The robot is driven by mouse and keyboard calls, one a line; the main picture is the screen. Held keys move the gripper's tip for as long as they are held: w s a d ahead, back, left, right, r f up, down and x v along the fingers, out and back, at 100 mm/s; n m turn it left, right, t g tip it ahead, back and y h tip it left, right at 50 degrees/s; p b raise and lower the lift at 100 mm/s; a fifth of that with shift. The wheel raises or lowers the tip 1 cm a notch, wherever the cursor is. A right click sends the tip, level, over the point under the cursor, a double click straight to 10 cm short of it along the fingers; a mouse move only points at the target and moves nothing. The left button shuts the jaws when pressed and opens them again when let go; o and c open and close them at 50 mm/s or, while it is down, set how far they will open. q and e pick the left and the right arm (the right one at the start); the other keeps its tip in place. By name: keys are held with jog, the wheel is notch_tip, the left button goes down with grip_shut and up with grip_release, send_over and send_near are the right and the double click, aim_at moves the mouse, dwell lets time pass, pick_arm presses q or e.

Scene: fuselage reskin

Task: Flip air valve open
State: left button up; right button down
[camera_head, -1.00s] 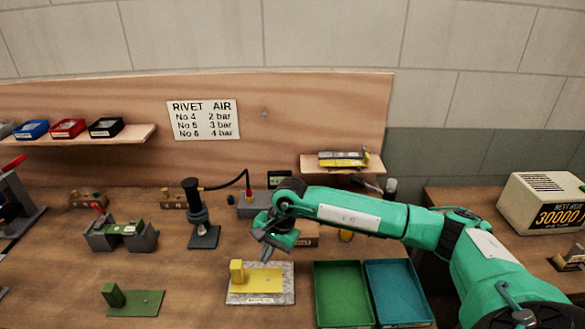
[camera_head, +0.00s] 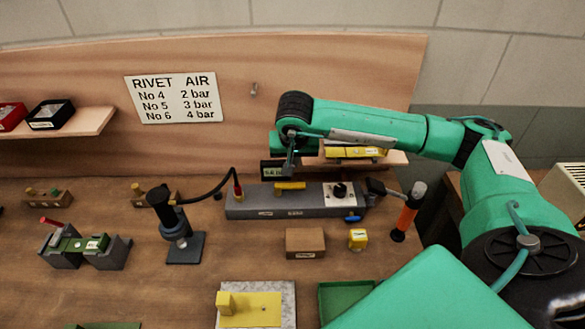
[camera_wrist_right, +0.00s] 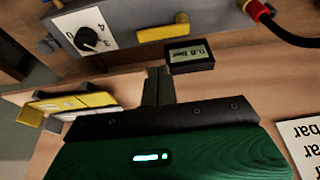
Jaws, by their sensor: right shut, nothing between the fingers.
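The grey air box (camera_head: 262,205) stands at the back of the bench. A yellow valve lever (camera_head: 290,186) lies lengthwise along it; the lever also shows in the right wrist view (camera_wrist_right: 163,33). A black knob (camera_head: 340,190) on a white numbered plate sits to its right. A small dark display (camera_head: 273,172) behind the box appears to read 0.0 bar. My right gripper (camera_head: 289,163) points down just above and behind the lever, near the display. In the right wrist view its fingers (camera_wrist_right: 159,88) are together, empty and apart from the lever. My left gripper is out of view.
A black hose (camera_head: 215,185) curves from the box to a tool stand (camera_head: 178,235). A shelf with yellow items (camera_head: 350,152) is close behind my right wrist.

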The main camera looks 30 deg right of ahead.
aim_at(290, 189)
jog(key=p+x, duration=0.3)
jog(key=x, duration=0.5)
jog(key=shift+w+f, duration=0.1)
jog(key=shift+f, duration=0.3)
jog(key=shift+w+d+f+p, duration=0.1)
jog(key=shift+f+p, duration=0.25)
jog(key=shift+f, duration=0.15)
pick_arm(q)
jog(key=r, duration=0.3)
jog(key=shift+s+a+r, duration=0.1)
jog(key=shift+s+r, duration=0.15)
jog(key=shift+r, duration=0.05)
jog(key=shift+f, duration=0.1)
